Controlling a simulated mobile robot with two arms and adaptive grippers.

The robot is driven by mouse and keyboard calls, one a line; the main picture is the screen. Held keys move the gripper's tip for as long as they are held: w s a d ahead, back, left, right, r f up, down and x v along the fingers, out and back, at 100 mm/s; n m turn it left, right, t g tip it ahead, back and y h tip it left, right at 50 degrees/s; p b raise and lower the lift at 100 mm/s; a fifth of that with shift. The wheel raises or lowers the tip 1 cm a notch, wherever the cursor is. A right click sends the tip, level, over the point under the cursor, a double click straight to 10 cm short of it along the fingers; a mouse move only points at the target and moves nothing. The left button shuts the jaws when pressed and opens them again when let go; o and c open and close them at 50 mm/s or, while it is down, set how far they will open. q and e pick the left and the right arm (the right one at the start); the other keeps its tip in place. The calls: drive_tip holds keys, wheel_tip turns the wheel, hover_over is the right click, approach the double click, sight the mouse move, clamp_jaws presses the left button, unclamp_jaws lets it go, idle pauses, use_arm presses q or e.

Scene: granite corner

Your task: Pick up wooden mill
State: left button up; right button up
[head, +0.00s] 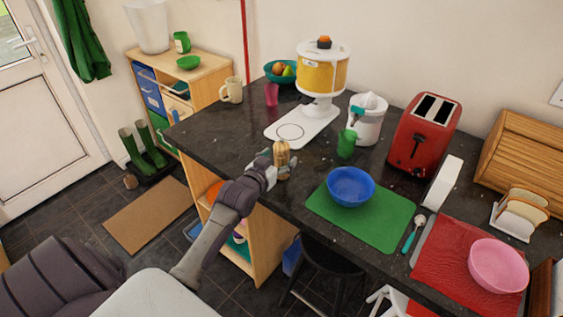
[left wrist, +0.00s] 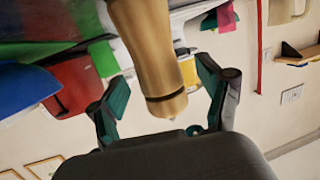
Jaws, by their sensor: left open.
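The wooden mill (head: 282,153) stands on the dark granite counter (head: 215,137) near its front edge, left of the green mat. My left gripper (head: 271,165) is at the mill in the head view, and its fingers partly cover the mill's lower part. In the left wrist view the mill (left wrist: 149,50) lies between the two open fingers of my left gripper (left wrist: 165,98), with a gap showing on both sides. The wrist picture is turned over. My right gripper does not show.
A blue bowl (head: 350,186) sits on the green mat (head: 391,219) to the right. A green cup (head: 346,143), a white juicer (head: 367,119) and a red toaster (head: 423,134) stand behind. A white board (head: 282,139) with a yellow dispenser (head: 321,75) is behind the mill.

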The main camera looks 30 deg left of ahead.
use_arm(q)
drive_tip(key=shift+x, duration=0.95)
drive_tip(key=shift+s, duration=0.1)
drive_tip(key=shift+c, duration=0.4)
drive_tip(key=shift+r, duration=0.1)
drive_tip(key=c, duration=1.3)
